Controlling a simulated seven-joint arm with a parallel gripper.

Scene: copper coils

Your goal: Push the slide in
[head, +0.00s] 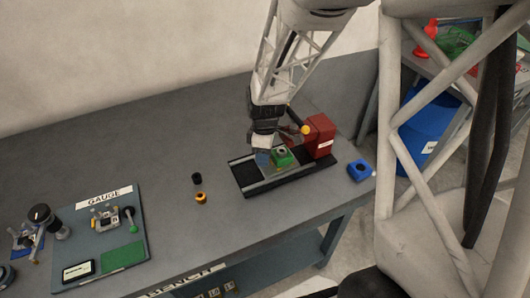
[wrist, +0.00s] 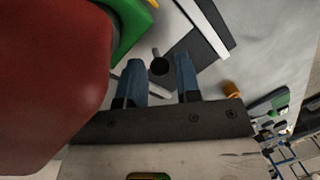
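The slide unit has a long black base (head: 308,171) with a pale rail, lying on the grey bench. A green block (head: 281,156) sits on it, and a red block (head: 320,134) with a white label stands at its right end. My gripper (head: 263,158) is low over the left part of the unit, left of the green block. In the wrist view, its two blue fingers (wrist: 158,80) are apart with nothing clearly held. A dark round piece (wrist: 159,66) shows beyond the gap. The green block (wrist: 131,28) and red block (wrist: 50,85) are at the left. Contact cannot be told.
A black cylinder (head: 196,178) and an orange ring piece (head: 201,198) stand on the bench left of the unit. A blue box (head: 360,170) is near the right edge. The gauge board (head: 135,259) with instruments is at the left. The bench behind is clear.

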